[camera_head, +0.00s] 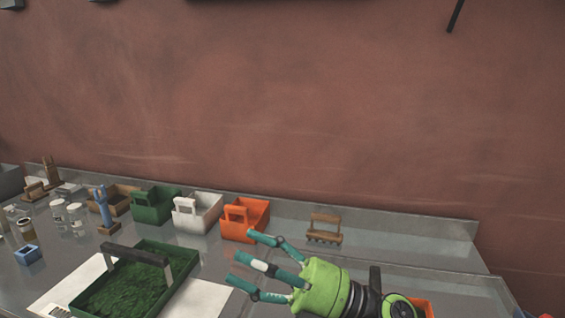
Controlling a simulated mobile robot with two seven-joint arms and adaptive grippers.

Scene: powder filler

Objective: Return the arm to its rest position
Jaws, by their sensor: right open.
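My right gripper (262,268) reaches in from the lower right with its green palm and teal fingers. The wrist hides part of an orange object (425,307) at the lower right. My left gripper does not show.
A row of open bins stands along the back: brown (122,203), green (153,205), white (198,212) and orange (246,219). A wooden rack (324,229) stands right of them. Jars (75,214) and a blue box (28,254) are at left.

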